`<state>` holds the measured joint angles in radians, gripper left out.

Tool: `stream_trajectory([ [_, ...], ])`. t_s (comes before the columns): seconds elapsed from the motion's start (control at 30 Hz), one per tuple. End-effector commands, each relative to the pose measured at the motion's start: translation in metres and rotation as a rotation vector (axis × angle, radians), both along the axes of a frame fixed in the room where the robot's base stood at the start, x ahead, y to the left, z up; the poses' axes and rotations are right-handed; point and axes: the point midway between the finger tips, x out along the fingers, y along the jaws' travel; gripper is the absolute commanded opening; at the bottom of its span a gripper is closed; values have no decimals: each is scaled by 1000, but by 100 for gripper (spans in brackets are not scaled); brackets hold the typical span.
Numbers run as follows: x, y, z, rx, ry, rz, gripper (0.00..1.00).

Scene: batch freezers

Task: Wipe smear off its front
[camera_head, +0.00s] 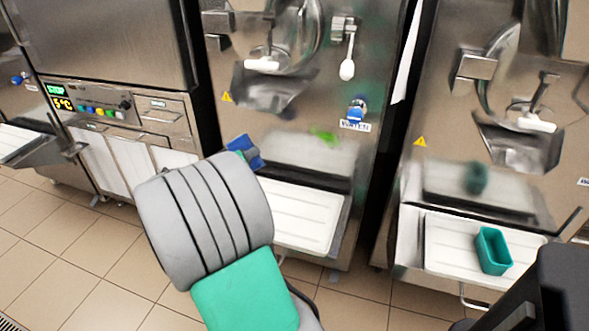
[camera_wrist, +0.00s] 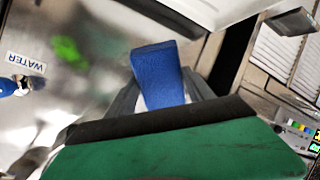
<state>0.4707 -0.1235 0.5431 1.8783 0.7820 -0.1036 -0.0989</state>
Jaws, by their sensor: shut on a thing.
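A bright green smear (camera_head: 323,135) is on the steel front of the middle batch freezer (camera_head: 290,110), above its white drip tray. It also shows in the wrist view (camera_wrist: 68,52), left of the blue cloth or sponge. My gripper (camera_head: 243,155) is shut on the blue sponge (camera_head: 246,150), left of the smear. The sponge (camera_wrist: 158,74) stands out past the fingers in the wrist view. The sponge and the smear are apart. I cannot tell whether the sponge touches the panel. My arm hides the fingers and the lower left of this freezer in the head view.
A white tray (camera_head: 303,217) juts out below the smear. A blue WATER tap (camera_head: 356,112) is to the smear's right. A white-tipped lever (camera_head: 347,68) hangs above. The right freezer's tray (camera_head: 450,245) holds a teal container (camera_head: 493,250). A control panel (camera_head: 95,108) is at left.

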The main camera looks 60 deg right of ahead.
Motion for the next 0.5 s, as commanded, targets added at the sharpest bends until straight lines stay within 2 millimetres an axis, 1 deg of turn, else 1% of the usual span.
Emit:
stream_trajectory([
  [0.03,-28,-23,-14,-73,-14,-30,29],
  [0.1,-60,-46,-12,-176,-37,-51,29],
  [0.2,-100,-66,-8,-290,-60,-72,29],
  [0.3,-125,-73,-3,-361,-75,-80,29],
  [0.33,-129,-74,-1,-374,-78,-80,29],
  [0.4,-135,-76,2,-393,-82,-80,29],
  [0.5,-135,-81,6,-397,-83,-79,29],
])
